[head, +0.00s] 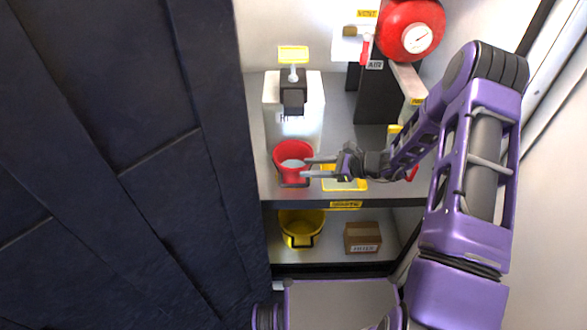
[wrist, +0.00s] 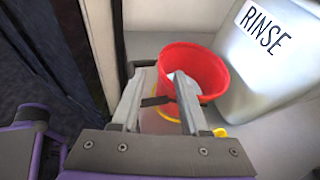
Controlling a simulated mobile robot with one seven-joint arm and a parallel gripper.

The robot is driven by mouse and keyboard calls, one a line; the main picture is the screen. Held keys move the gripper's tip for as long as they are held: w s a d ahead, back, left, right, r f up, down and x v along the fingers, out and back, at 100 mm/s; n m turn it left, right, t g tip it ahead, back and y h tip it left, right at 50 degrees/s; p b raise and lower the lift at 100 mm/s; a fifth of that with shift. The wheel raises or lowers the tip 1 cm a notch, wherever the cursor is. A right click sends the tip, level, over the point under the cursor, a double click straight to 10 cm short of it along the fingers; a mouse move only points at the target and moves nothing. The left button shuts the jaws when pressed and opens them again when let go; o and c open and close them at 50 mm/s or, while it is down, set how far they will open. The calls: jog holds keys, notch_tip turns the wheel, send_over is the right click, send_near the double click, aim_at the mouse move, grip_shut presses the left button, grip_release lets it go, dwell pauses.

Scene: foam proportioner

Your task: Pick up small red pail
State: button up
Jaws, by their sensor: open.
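The small red pail (head: 291,150) stands upright on the upper shelf, in front of the white container. In the wrist view the red pail (wrist: 205,66) is just beyond the fingertips, with something pale inside it. My gripper (head: 306,167) comes in from the right at the pail's right side, fingers pointing left. In the wrist view my gripper (wrist: 162,82) has its fingers apart, and the near rim of the pail lies close to the right finger. A dark piece shows between the fingertips. I cannot tell whether a finger touches the pail.
A white rinse container (head: 294,122) stands behind the pail; it fills the right of the wrist view (wrist: 270,50). A yellow-edged item (head: 344,184) lies beneath my gripper. A yellow bucket (head: 301,229) and a cardboard box (head: 362,238) sit on the lower shelf. A dark panel (head: 130,160) closes off the left.

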aim_at(294, 171)
jog(key=shift+w+b+x, duration=0.2)
jog(key=shift+b+x, duration=0.1)
jog(key=shift+x, duration=3.05)
grip_shut()
jog(key=shift+d, duration=0.1)
